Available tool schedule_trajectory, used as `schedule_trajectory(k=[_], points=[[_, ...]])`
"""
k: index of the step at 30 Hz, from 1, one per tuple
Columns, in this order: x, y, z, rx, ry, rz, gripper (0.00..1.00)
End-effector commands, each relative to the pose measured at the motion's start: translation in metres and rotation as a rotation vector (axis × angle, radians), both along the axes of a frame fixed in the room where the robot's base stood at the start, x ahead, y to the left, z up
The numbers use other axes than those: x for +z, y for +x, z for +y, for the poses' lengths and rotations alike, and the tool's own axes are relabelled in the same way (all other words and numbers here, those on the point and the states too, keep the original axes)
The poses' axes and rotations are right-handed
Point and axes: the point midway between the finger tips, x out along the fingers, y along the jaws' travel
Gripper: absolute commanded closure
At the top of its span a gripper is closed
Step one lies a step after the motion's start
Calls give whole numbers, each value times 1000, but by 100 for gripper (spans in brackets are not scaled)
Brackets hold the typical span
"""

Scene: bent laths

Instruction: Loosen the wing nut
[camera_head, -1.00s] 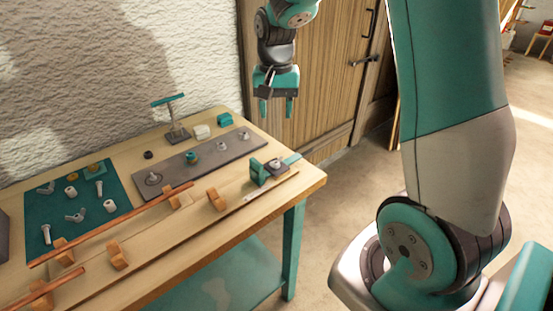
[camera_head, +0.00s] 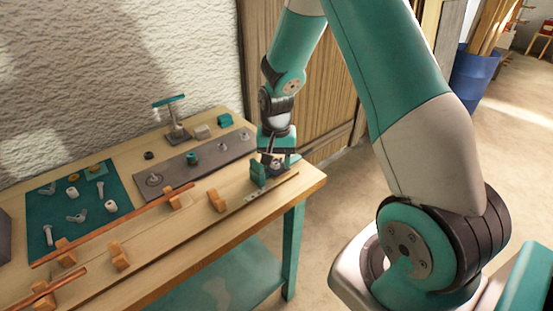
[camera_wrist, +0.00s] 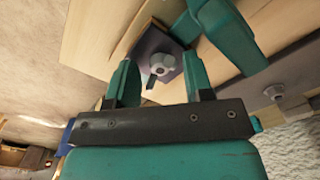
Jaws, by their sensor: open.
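The wing nut (camera_wrist: 162,65) is a small grey nut on a dark square plate (camera_wrist: 146,45) in the wrist view. My gripper (camera_wrist: 159,78) is open, with one teal finger on each side of the nut and a gap to it. Whether a finger touches it cannot be told. In the head view my gripper (camera_head: 276,160) is low over the right end of the bench and mostly hides the nut. A teal block (camera_head: 258,175) stands beside it; a teal bar (camera_wrist: 225,35) also shows in the wrist view.
A grey plate with posts (camera_head: 205,160) lies behind. A teal mat (camera_head: 95,225) with several loose fasteners is at the left. A copper-coloured lath (camera_head: 110,226) rests on wooden blocks. A small stand (camera_head: 175,118) is at the back. The bench's right edge is close.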

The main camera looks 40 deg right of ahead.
Motion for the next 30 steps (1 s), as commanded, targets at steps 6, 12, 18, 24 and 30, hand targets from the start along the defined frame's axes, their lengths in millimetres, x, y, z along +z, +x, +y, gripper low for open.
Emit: schedule_trajectory(k=[6,12,18,24,30], points=[[0,0,0,0,0,0,76],[0,0,0,0,0,0,100],[1,0,0,18,-1,-1,100],[1,0,-1,99,-1,-1,100],[2,1,-1,251,-1,-1,100]])
